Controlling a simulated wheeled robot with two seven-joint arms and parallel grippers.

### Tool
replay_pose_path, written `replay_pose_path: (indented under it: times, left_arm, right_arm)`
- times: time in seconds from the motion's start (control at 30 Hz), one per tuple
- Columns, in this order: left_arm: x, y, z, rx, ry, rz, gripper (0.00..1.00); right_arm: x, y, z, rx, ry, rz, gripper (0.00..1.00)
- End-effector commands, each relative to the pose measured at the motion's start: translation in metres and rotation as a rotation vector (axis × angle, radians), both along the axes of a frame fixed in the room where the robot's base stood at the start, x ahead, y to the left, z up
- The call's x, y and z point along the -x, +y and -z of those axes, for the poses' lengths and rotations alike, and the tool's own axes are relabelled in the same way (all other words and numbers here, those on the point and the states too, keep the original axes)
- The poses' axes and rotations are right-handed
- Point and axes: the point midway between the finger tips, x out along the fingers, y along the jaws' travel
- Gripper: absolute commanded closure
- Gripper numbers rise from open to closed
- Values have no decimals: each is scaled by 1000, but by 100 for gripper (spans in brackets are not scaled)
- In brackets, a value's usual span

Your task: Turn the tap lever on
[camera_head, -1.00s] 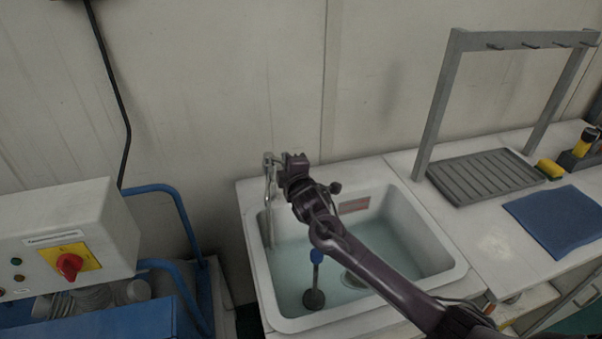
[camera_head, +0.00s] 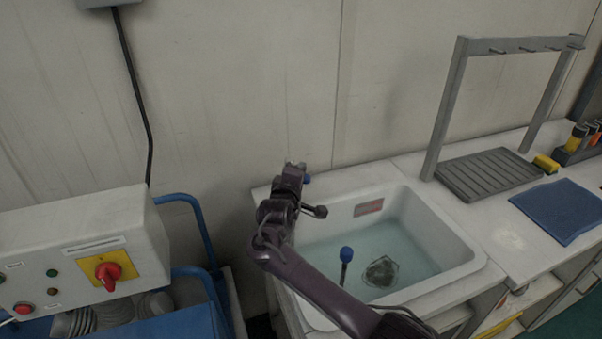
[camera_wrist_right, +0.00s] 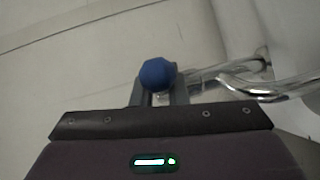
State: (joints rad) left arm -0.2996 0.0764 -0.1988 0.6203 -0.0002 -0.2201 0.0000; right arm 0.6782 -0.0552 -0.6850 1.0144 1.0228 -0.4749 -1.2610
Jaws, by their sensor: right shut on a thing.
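My right gripper (camera_head: 296,167) is over the sink's back left corner and hides most of the tap in the head view. A blue ball knob, the end of the tap lever (camera_head: 307,179), shows just right of the gripper. In the right wrist view the blue knob of the tap lever (camera_wrist_right: 158,73) sits at the fingers (camera_wrist_right: 160,92), which are shut on the lever. The chrome tap pipe (camera_wrist_right: 262,88) curves at the right of that view. My left gripper is not in view.
The white sink (camera_head: 440,225) holds water. A blue-topped stick (camera_head: 346,255) stands in it. A control box (camera_head: 95,245) with a red knob stands at the left. A grey rack (camera_head: 490,172) and a blue cloth (camera_head: 560,211) lie on the right counter.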

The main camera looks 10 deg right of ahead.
Motion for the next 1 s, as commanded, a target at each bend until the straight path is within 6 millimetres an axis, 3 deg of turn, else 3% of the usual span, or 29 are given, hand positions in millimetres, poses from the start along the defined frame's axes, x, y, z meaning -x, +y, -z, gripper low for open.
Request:
replay_pose_path:
  times: [0.43, 0.47, 0.63, 1.0]
  left_arm:
    - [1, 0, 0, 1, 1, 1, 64]
    - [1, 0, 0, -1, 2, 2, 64]
    - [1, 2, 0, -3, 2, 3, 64]
    - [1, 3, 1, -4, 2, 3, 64]
  right_arm:
    - [0, 1, 2, -1, 3, 10, 100]
    - [0, 1, 2, -1, 3, 10, 85]
    - [0, 1, 1, -1, 2, 10, 65]
    - [6, 4, 0, -2, -1, 9, 65]
